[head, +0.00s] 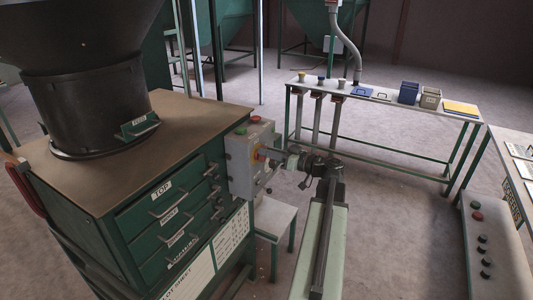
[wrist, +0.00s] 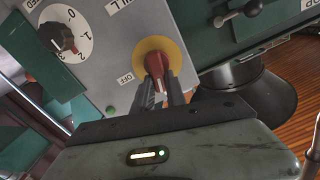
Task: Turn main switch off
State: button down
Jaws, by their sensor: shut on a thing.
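The main switch is a red knob (wrist: 155,64) on a round yellow plate (wrist: 171,47), set in the face of a grey control box (wrist: 97,64). A small OFF label (wrist: 126,78) sits beside the plate. My gripper (wrist: 160,88) is shut on the red knob, with its fingers on either side of the knob's near end. In the head view the grey box (head: 238,160) hangs at the cabinet's right corner. My gripper (head: 273,157) reaches it from the right and hides part of the switch. The knob's exact setting is hard to tell.
A black numbered dial (wrist: 58,38) is on the same box. A green drawer cabinet (head: 165,215) with a black hopper (head: 90,105) stands at left. A small stool (head: 275,220) is below the box. A long bench (head: 385,105) stands behind; floor between is clear.

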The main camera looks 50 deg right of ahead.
jog(key=shift+w+d+f+m+b, duration=0.1)
jog(key=shift+d+f+m+b, duration=0.25)
jog(key=shift+m, duration=2.15)
jog(key=shift+d+f+m+b, duration=0.15)
jog(key=shift+f+m+b, duration=0.25)
jog(key=shift+m, duration=2.1)
jog(key=shift+w+d+f+m+b, duration=0.1)
jog(key=shift+d+f+m+b, duration=0.25)
jog(key=shift+m, duration=2.15)
jog(key=shift+s+a, duration=0.1)
jog(key=shift+a, duration=0.05)
jog(key=c, duration=1.4)
grip_release()
jog(key=shift+o, duration=0.2)
jog(key=v, duration=0.8)
